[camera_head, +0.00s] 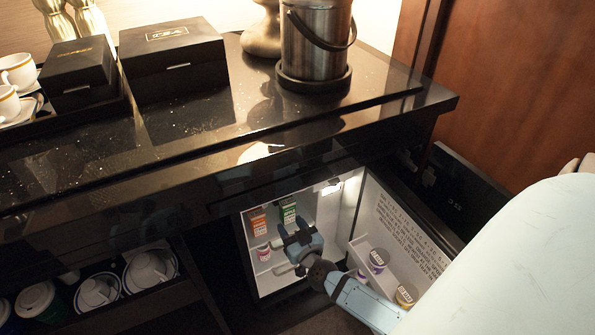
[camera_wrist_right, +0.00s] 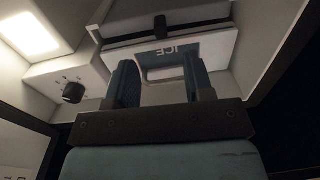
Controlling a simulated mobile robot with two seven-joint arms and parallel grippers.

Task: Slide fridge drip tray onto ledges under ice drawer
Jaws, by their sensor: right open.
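The mini fridge (camera_head: 300,205) stands open under the counter. My right gripper (camera_head: 295,232) reaches into its opening, with its two fingers apart and nothing seen between them. In the right wrist view the gripper (camera_wrist_right: 160,68) points up toward a pale front panel marked ICE, the ice drawer (camera_wrist_right: 217,45), with a cut-out between and behind the fingers. Whether the fingers touch the panel I cannot tell. I cannot make out the drip tray or the ledges for certain in either view. My left gripper is not in view.
Small cartons (camera_head: 288,212) and a small jar (camera_head: 263,252) stand inside the fridge. The open door (camera_head: 400,235) holds jars at right. A control knob (camera_wrist_right: 73,92) and a lit lamp (camera_wrist_right: 28,33) are left of the drawer. The counter edge (camera_head: 200,190) overhangs above.

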